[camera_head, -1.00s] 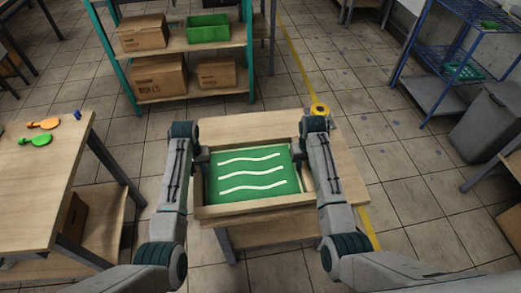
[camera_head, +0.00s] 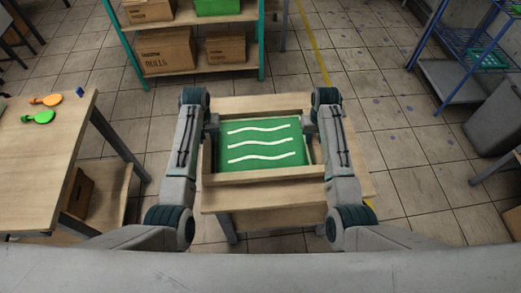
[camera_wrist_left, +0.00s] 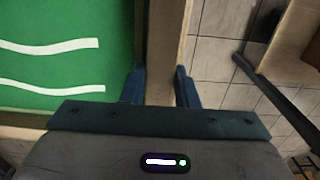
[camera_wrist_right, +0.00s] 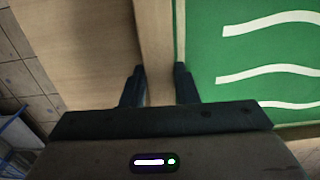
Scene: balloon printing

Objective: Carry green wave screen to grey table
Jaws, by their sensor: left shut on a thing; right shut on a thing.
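The green wave screen (camera_head: 270,135) is a wooden frame around a green sheet with three white wavy lines. It lies level between my arms in the head view, over a wooden table (camera_head: 275,198). My left gripper (camera_wrist_left: 160,88) is shut on the frame's left side bar, and floor shows beyond that bar. My right gripper (camera_wrist_right: 160,88) is shut on the right side bar, with wooden tabletop beside it. I cannot tell whether the frame touches the tabletop. I cannot make out a clearly grey table.
A teal shelf (camera_head: 188,66) with cardboard boxes stands ahead. A blue rack (camera_head: 455,60) and a grey bin (camera_head: 498,118) stand at right. Tiled floor is open between them.

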